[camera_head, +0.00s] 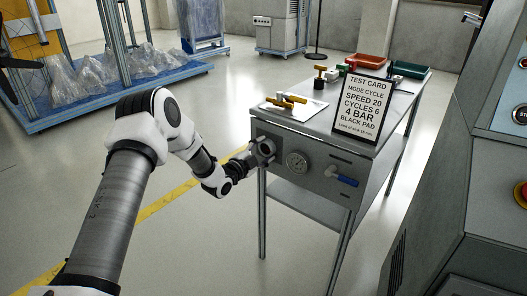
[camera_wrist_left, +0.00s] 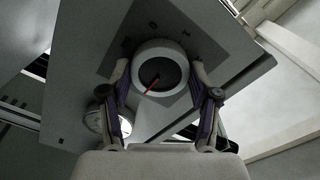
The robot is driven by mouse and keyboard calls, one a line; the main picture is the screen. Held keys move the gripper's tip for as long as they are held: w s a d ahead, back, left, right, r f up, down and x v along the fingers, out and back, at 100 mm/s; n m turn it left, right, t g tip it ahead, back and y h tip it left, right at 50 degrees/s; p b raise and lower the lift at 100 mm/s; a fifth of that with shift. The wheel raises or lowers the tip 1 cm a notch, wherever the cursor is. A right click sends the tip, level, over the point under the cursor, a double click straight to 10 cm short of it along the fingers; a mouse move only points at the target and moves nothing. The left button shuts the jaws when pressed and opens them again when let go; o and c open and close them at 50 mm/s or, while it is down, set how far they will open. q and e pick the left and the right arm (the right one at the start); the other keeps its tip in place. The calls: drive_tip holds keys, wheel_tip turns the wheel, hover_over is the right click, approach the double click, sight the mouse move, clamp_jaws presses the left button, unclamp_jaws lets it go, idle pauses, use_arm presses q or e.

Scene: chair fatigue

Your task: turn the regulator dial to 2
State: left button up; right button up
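The regulator dial (camera_wrist_left: 160,68) is a round knob with a pale rim, a dark centre and a red pointer line. In the left wrist view the line runs from the centre toward the lower left. Small marks show on the panel beyond the rim, too faint to read surely. My left gripper (camera_head: 263,150) is at the dial on the bench's front panel and hides much of it in the head view. In the left wrist view its fingers (camera_wrist_left: 160,75) flank the dial, pads against opposite sides of the rim. My right gripper is not in view.
A pressure gauge (camera_head: 297,162) and a blue-handled valve (camera_head: 343,178) sit right of the dial. On the bench stand a test card (camera_head: 360,105), brass-coloured parts (camera_head: 287,99), a red tray (camera_head: 358,62) and a green tray (camera_head: 408,69). A grey machine (camera_head: 460,190) stands at right.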

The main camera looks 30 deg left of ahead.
use_arm(q)
drive_tip(key=shift+n, duration=0.3)
drive_tip(key=shift+n, duration=1.1)
drive_tip(key=n, duration=0.3)
drive_tip(key=shift+n, duration=0.3)
drive_tip(key=n, duration=0.3)
drive_tip(key=shift+n, duration=0.3)
drive_tip(key=n, duration=0.3)
drive_tip(key=shift+n, duration=0.4)
drive_tip(key=n+b, duration=0.1)
drive_tip(key=n, duration=0.5)
drive_tip(key=shift+a, duration=0.1)
drive_tip(key=n+b, duration=0.1)
drive_tip(key=n, duration=0.6)
